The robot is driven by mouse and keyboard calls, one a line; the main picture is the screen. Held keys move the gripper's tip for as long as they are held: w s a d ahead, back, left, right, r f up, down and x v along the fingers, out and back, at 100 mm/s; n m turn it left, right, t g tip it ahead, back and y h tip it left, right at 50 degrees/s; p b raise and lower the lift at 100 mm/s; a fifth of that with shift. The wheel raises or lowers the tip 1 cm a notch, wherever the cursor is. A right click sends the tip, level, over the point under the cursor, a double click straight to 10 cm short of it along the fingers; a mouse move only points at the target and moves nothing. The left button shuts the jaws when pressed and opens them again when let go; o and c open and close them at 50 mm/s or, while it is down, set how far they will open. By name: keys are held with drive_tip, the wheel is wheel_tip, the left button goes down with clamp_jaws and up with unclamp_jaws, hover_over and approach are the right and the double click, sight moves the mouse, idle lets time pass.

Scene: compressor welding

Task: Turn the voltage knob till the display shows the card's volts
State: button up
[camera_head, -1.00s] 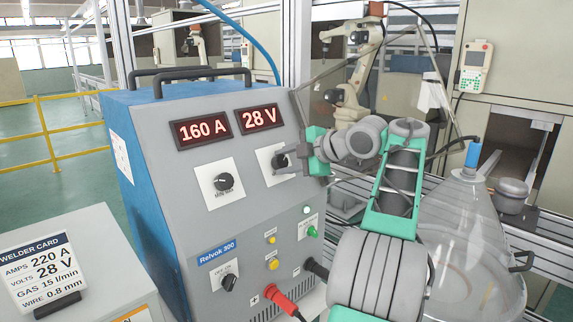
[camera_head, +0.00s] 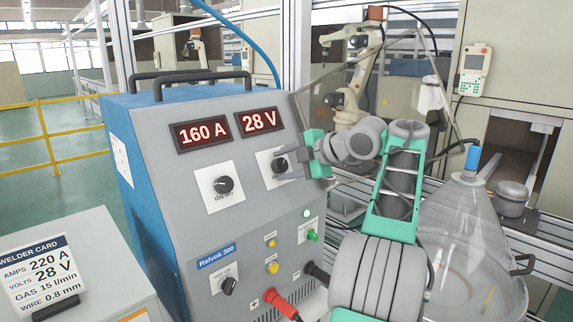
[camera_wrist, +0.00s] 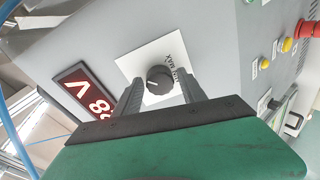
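The grey welder (camera_head: 225,225) has two red-lit displays. In the head view my gripper (camera_head: 291,167) is at the knob's right side. The welder card (camera_head: 42,275) lists 220 A and 28 V.
The amps knob (camera_head: 223,185) is left of the voltage knob. Below are a dark selector knob (camera_head: 229,285), yellow buttons, a green-lit lamp and red and black cable plugs. A clear dome (camera_head: 470,250) stands to the right of my arm.

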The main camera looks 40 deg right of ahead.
drive_tip(key=shift+o, duration=0.7)
drive_tip(key=shift+r, duration=0.1)
drive_tip(key=shift+s+r+p, duration=0.2)
drive_tip(key=shift+s+p, duration=0.1)
drive_tip(key=p+v, duration=0.7)
drive_tip(key=shift+s+d+f, duration=0.1)
